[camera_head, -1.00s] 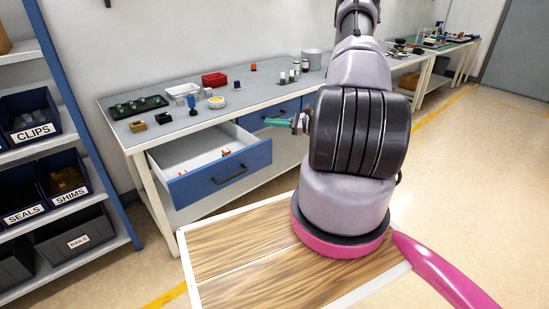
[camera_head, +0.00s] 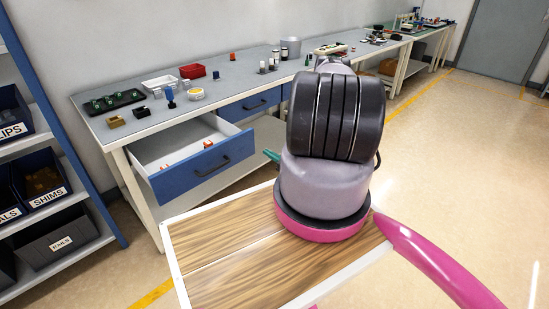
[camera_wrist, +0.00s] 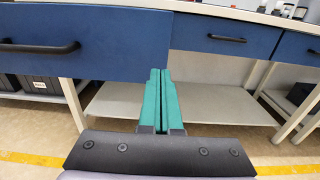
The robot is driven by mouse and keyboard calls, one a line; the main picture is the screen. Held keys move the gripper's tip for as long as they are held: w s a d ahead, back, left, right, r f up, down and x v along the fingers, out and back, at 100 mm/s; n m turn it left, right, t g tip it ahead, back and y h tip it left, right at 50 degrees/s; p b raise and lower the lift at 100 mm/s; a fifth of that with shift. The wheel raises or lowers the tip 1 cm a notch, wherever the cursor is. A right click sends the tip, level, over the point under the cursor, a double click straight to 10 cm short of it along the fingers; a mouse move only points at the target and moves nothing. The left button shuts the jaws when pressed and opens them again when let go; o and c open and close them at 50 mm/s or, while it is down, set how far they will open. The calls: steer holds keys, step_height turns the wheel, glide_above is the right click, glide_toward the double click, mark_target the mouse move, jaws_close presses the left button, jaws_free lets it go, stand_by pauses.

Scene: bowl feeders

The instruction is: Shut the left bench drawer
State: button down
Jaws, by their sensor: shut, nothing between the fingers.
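The left bench drawer (camera_head: 196,168) is pulled well out of the bench, with its blue front towards me and a few small red-and-white items inside. Its dark handle (camera_head: 211,166) is on the front, and shows at the left in the wrist view (camera_wrist: 38,47). My gripper has green fingers (camera_wrist: 160,76) pressed together and empty. In the wrist view they overlap the right end of the drawer front (camera_wrist: 110,42); I cannot tell whether they touch it. In the head view only a green fingertip (camera_head: 271,155) shows, right of the drawer; my arm hides the rest.
The bench top (camera_head: 225,100) holds a black tray (camera_head: 111,102), a white bin (camera_head: 160,83), a red bin (camera_head: 192,71) and small parts. A second, closed drawer (camera_head: 250,104) is to the right. A shelf rack (camera_head: 70,150) stands left. Open floor lies right.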

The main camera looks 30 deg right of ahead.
mark_target(252, 143)
steer(key=x, duration=0.8)
